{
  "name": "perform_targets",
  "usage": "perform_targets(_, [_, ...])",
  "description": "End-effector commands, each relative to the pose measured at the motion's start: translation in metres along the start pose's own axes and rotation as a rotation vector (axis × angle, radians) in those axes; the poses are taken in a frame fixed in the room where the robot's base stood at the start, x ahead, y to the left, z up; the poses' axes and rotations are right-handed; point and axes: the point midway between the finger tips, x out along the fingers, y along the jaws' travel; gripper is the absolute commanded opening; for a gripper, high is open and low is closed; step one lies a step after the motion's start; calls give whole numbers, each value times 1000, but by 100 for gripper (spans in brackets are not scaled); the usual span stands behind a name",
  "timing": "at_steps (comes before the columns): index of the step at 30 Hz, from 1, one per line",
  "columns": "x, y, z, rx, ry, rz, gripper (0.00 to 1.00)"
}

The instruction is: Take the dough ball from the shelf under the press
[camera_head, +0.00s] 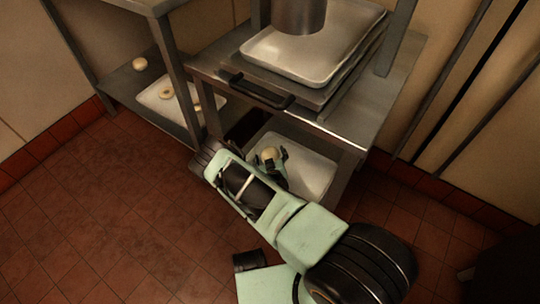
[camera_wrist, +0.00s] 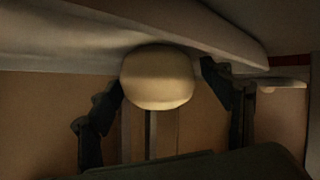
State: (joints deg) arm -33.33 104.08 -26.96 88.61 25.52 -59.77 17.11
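The pale dough ball (camera_head: 269,154) is at the white tray (camera_head: 312,176) on the low shelf under the press (camera_head: 298,14). My gripper (camera_head: 271,157) reaches in at the tray's left part, its dark fingers on either side of the ball. In the wrist view the ball (camera_wrist: 157,78) sits between the two spread fingertips (camera_wrist: 160,76), close to the left one, with a small gap at the right one. The gripper looks open. The ball's contact with the tray is not clear.
Above is the press table with a large tray (camera_head: 290,52) and a black handle (camera_head: 262,92). A side shelf at the left holds another ball (camera_head: 139,64) and a tray (camera_head: 160,97) with ring-shaped pieces. A table leg (camera_head: 336,184) stands right of my gripper. The tiled floor is clear at left.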

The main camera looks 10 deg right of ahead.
Motion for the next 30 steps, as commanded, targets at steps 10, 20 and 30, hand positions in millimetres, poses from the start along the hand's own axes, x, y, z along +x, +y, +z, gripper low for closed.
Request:
perform_targets(10, [0,0,0,0,0,0,31])
perform_targets(20, [0,1,-3,1,2,0,26])
perform_targets(30, [-26,10,-36,1,0,1,26])
